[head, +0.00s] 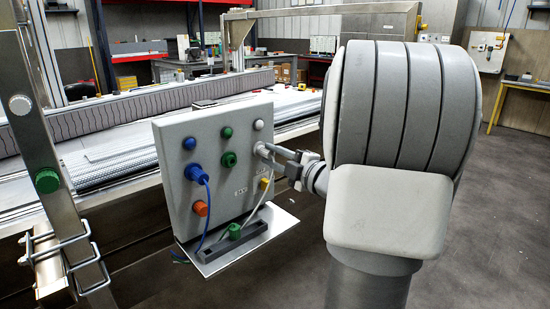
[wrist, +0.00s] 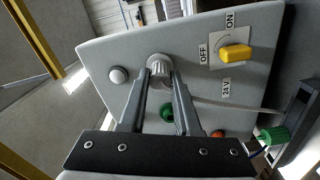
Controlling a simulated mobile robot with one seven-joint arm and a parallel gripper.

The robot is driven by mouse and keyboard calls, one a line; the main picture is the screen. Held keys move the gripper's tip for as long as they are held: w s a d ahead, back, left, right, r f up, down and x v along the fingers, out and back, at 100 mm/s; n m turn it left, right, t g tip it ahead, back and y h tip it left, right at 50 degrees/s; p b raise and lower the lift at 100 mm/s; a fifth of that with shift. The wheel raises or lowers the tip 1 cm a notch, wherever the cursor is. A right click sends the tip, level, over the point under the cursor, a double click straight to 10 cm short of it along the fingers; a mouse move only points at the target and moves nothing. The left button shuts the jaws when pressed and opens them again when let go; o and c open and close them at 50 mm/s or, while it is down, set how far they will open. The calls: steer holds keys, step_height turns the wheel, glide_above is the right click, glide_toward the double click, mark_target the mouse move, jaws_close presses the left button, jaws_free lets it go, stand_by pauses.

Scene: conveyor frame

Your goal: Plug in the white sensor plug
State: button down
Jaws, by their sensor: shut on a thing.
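My gripper (wrist: 160,78) is shut on the white sensor plug (wrist: 158,66), a ribbed white cap, at the face of the grey panel (wrist: 110,45). In the head view my gripper (head: 275,155) reaches the panel's right side from the right, at the white plug (head: 260,149). The plug's socket is hidden behind it, and I cannot tell whether the plug is fully seated. A white cable (head: 257,200) hangs down the panel's right side; it also shows in the wrist view (wrist: 240,106). A round white cap (head: 258,124) sits just above the plug.
A yellow switch (wrist: 235,53) has OFF and ON labels. A blue plug (head: 194,172) with blue cable, an orange cap (head: 200,208) and green fittings (head: 229,159) are on the panel. A green plug (head: 235,230) stands in a dark holder on the shelf (head: 265,238) below. A conveyor (head: 120,148) lies behind.

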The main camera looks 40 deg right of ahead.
steer(key=c, duration=0.5)
jaws_free()
steer(key=shift+c, duration=0.2)
steer(key=s+d+p, duration=0.1)
steer(key=s+p, duration=0.1)
steer(key=s, duration=1.5)
steer(key=shift+s+d, duration=0.15)
